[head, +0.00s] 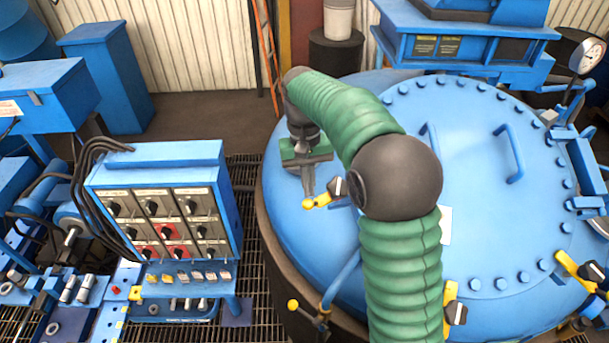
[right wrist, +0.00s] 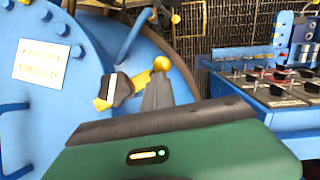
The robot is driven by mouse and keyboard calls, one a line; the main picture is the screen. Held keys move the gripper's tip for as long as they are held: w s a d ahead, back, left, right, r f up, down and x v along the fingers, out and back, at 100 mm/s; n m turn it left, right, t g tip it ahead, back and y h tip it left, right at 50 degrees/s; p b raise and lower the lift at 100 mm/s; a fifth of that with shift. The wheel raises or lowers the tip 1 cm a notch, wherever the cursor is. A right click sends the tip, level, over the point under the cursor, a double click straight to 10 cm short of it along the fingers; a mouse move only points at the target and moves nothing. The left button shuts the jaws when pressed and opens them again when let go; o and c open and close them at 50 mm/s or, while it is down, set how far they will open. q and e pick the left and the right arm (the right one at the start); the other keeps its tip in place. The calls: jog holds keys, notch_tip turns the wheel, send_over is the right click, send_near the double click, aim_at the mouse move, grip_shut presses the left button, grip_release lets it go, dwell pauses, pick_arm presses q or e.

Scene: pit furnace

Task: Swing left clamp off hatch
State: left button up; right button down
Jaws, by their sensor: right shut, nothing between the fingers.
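The left clamp (head: 319,201) is a yellow lever with a ball end and a black knob, at the left edge of the round blue hatch (head: 480,150). My arm hides where it meets the hatch rim in the head view. In the right wrist view the clamp (right wrist: 105,101) shows its black knob and yellow ball end. My right gripper (head: 308,191) is shut and empty, fingers pointing down right beside the ball end. In the right wrist view the fingertips (right wrist: 158,82) overlap the ball's lower edge; contact cannot be told. My left gripper is not in view.
Other yellow clamps sit at the hatch's lower edge (head: 449,306) and right side (head: 578,270). A yellow-knobbed valve (head: 308,309) stands below left. A control box (head: 163,205) with several knobs is on the left. A blue handle (head: 511,153) rises from the hatch.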

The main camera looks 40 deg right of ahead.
aim_at(316, 206)
jog(key=shift+s+a+f+n, duration=0.2)
jog(key=shift+a+n, duration=0.15)
jog(key=shift+n, duration=0.15)
jog(key=shift+s+a+f+n+g+h, duration=0.1)
jog(key=shift+s+f+n+g+h, duration=0.15)
jog(key=shift+n, duration=0.2)
jog(key=shift+s+a+n+g+h, duration=0.1)
jog(key=shift+s+n+g+h, duration=0.1)
jog(key=shift+n+h, duration=0.2)
jog(key=shift+s+f+n+h, duration=0.2)
jog(key=shift+s+n+h, duration=0.3)
jog(key=shift+n, duration=0.35)
jog(key=s+n+h, duration=0.1)
jog(key=s+n, duration=0.1)
jog(key=n, duration=0.1)
jog(key=shift+a+f+h, duration=0.15)
jog(key=shift+f+h, duration=0.2)
jog(key=shift+f, duration=0.05)
jog(key=shift+s+d+f+n+t+h+b, duration=0.1)
jog(key=shift+s+d+n+t+h+b, duration=0.3)
jog(key=shift+n, duration=0.65)
jog(key=shift+s+d+f+n+g+h+b, duration=0.1)
jog(key=shift+s+n+h, duration=0.55)
jog(key=shift+n, duration=0.35)
jog(key=shift+s+d+f+n+t+h+b, duration=0.1)
jog(key=shift+s+d+n+t+h+b, duration=0.2)
jog(key=shift+s+n, duration=0.55)
jog(key=shift+w, duration=0.25)
